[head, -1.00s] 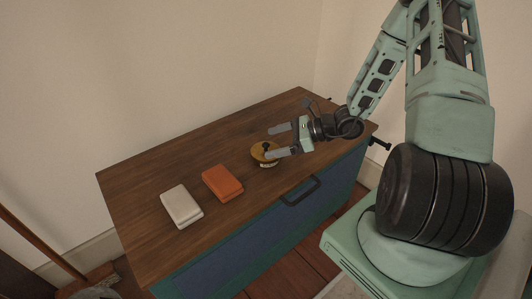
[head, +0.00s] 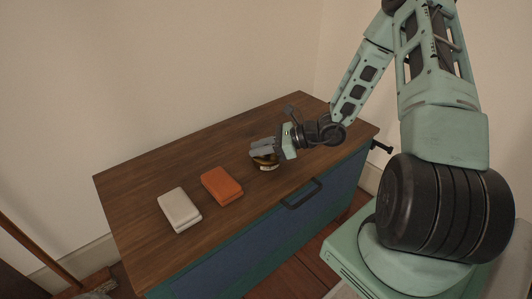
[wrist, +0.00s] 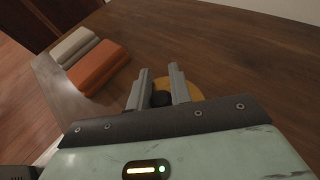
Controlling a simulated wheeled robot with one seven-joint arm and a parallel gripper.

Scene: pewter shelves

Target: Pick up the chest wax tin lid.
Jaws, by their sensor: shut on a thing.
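The wax tin (head: 267,167) stands on the wooden chest top (head: 150,165). Its round yellow lid (wrist: 188,88) is on top and has a dark knob (wrist: 160,98) in the middle. My gripper (head: 262,147) is over the tin, with its two grey fingers shut on the dark knob. In the wrist view the fingers (wrist: 158,84) stand on either side of the knob. The fingers cover much of the lid in the head view. The lid appears to sit on the tin; a gap between them cannot be made out.
An orange box-like item (head: 221,185) lies left of the tin, and a white one (head: 179,209) lies further left. The chest's blue front (head: 240,245) has a dark handle (head: 302,193). The back of the top is clear.

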